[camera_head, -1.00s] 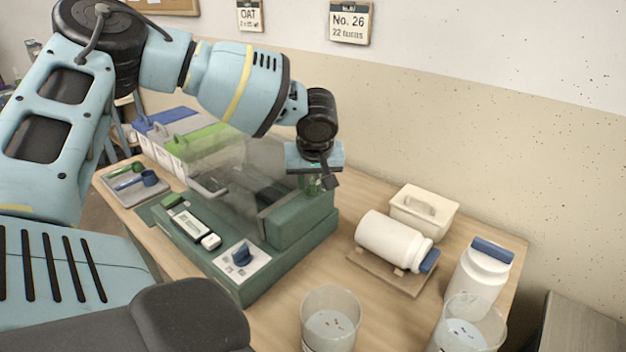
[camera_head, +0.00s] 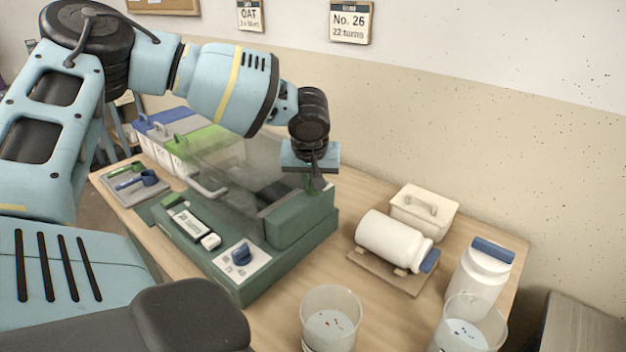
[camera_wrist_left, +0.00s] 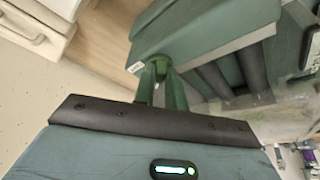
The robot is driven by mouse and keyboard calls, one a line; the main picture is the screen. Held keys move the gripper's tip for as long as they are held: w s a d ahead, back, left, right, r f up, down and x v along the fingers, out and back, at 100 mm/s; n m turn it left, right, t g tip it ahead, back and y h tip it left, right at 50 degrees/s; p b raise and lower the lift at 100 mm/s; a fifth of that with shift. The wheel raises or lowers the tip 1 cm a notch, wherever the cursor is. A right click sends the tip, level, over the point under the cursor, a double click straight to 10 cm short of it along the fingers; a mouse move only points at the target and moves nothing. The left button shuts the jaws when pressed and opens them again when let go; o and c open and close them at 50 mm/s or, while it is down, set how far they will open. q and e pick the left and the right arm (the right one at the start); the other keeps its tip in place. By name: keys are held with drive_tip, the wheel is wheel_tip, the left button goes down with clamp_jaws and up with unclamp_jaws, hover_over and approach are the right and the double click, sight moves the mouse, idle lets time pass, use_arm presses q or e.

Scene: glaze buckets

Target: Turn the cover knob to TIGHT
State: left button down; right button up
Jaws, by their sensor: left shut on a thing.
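The green machine (camera_head: 300,228) stands on the table with a clear cover (camera_head: 235,180) over its middle. My left gripper (camera_head: 314,184) points down at the raised green block at the machine's right end. It is shut on a green knob, which shows in the left wrist view (camera_wrist_left: 160,72) against the green housing. The knob is mostly hidden by my gripper in the head view. A small white label (camera_wrist_left: 135,67) sits beside it, too small to read. I cannot tell which mark the knob points to. My right gripper is not in view.
A blue dial (camera_head: 240,254) sits on a white plate at the machine's front. A lying white jar (camera_head: 388,240), a lidded box (camera_head: 424,210), an upright jar (camera_head: 480,275) and clear buckets (camera_head: 331,318) stand to the right. A spoon tray (camera_head: 128,187) lies left.

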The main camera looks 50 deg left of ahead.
use_arm(q)
drive_tip(key=m, duration=0.1)
drive_tip(key=m+t+h, duration=0.1)
drive_tip(key=m, duration=0.1)
drive_tip(key=shift+s+a, duration=0.15)
drive_tip(key=shift+a, duration=0.05)
drive_tip(key=shift+a+m+h+p, duration=0.15)
drive_tip(key=shift+m+h, duration=0.2)
drive_tip(key=shift+m, duration=0.65)
drive_tip(key=shift+a+m+h+p, duration=0.15)
drive_tip(key=shift+m+h, duration=0.2)
drive_tip(key=shift+m, duration=0.65)
drive_tip(key=shift+d, duration=0.1)
drive_tip(key=c, duration=1.4)
unclamp_jaws()
drive_tip(key=shift+c, duration=0.2)
drive_tip(key=shift+r, duration=0.1)
